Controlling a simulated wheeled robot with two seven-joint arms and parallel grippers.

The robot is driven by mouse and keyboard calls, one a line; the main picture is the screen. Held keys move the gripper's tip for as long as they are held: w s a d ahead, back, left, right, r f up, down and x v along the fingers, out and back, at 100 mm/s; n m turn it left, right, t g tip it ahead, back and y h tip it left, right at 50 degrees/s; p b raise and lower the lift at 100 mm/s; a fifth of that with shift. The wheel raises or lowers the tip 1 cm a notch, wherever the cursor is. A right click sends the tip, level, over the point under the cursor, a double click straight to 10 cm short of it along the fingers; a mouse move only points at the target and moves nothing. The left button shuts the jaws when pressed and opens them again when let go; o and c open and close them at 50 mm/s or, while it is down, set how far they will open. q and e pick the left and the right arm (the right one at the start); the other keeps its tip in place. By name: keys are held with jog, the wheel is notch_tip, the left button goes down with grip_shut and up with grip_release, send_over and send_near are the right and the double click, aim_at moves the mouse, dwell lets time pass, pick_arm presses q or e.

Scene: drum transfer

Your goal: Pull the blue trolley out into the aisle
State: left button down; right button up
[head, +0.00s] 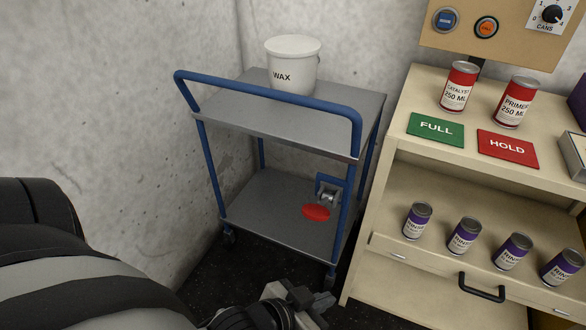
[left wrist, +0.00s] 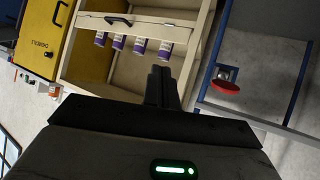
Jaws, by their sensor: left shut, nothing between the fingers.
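The blue trolley (head: 225,111) stands against the concrete wall, with a blue push handle (head: 270,91) across its front and two grey shelves. A white WAX bucket (head: 292,66) stands on its top shelf. A red pedal or knob (head: 316,212) on a blue bracket shows at the lower right of the trolley; the red part also shows in the left wrist view (left wrist: 225,88). My left gripper (head: 318,300) is low in front of the trolley, near its front right caster, shut and empty; its fingers (left wrist: 160,85) touch nothing visible. My right gripper is out of view.
A beige cabinet (head: 420,170) stands close on the trolley's right, with red cans on top, several purple cans on a lower shelf and a drawer with a black handle (head: 482,288). The wall (head: 120,110) closes the left side. Dark floor lies in front.

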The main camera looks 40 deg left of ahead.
pick_arm(q)
jog(key=c, duration=2)
grip_release()
jog(key=o, duration=0.7)
jog(key=w+a+m+t+y, duration=0.1)
jog(key=w+a, duration=0.1)
jog(key=a, duration=0.3)
jog(key=shift+w+a+r+y, duration=0.25)
jog(key=shift+w+a+y, duration=0.05)
jog(key=shift+w, duration=0.05)
jog(key=m+t+y+b, duration=0.1)
jog(key=m+t+y, duration=0.65)
jog(key=m, duration=0.45)
send_near(251, 92)
jog(key=shift+h, duration=0.45)
jog(key=x, duration=1.1)
jog(key=shift+a, duration=0.3)
jog(key=shift+c, duration=0.3)
grip_shut()
